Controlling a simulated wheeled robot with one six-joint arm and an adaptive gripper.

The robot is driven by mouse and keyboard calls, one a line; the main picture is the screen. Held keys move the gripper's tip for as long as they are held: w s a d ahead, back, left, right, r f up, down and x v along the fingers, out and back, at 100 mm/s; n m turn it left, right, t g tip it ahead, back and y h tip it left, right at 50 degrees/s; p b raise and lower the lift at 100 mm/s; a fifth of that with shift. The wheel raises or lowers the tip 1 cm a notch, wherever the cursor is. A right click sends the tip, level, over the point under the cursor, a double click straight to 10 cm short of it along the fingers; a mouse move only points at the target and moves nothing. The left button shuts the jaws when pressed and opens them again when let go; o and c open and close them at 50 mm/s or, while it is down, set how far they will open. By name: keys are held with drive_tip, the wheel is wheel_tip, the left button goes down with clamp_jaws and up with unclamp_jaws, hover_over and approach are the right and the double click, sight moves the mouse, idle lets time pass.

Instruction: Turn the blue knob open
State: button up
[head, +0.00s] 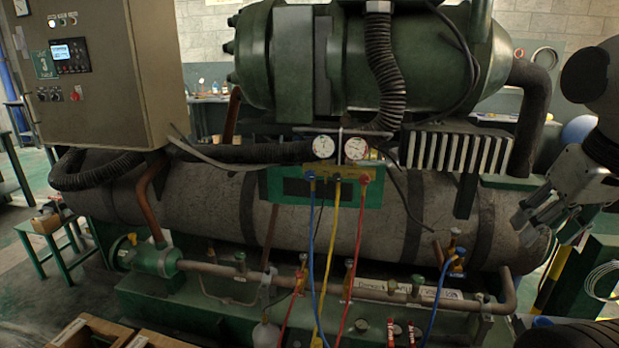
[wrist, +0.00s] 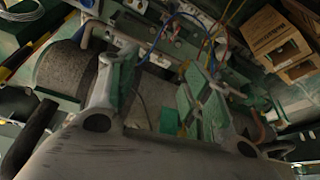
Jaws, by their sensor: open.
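A small blue knob-like part (head: 459,253) sits on a brass fitting at the right end of the lower pipe, with a blue hose running down from it. Another blue part (head: 310,176) is at the lower left of the gauge manifold (head: 328,187), at the top of a second blue hose. I cannot tell which one is the task's knob. My gripper (head: 527,226) is at the right in the head view, apart from both. In the wrist view my gripper (wrist: 160,95) shows two spread fingers with nothing held between them.
A large grey cylinder (head: 330,215) lies behind the hoses. A grey control cabinet (head: 100,70) stands at the left. Yellow (head: 335,230) and red (head: 358,235) hoses hang from the manifold. Cardboard boxes (wrist: 272,40) show at upper right in the wrist view.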

drive_tip(key=w+a+f+n+g+h, duration=0.4)
drive_tip(key=w+a+f+n+h, duration=0.35)
drive_tip(key=w+f+n, duration=0.4)
drive_tip(key=n+t, duration=1.4)
drive_tip(key=n, duration=0.4)
approach(309, 176)
drive_tip(key=w+d+f, duration=0.1)
drive_tip(key=d+f, duration=0.5)
drive_tip(key=d, duration=0.4)
drive_tip(key=w+a+r+n+t+y, duration=0.25)
drive_tip(key=a+r+n+y, duration=0.2)
drive_tip(key=a, duration=0.25)
drive_tip(key=shift+t, duration=0.45)
drive_tip(key=w, duration=0.2)
drive_tip(key=w+d, duration=0.1)
drive_tip(key=w, duration=0.3)
drive_tip(key=shift+d, duration=0.4)
drive_tip(key=c, duration=1)
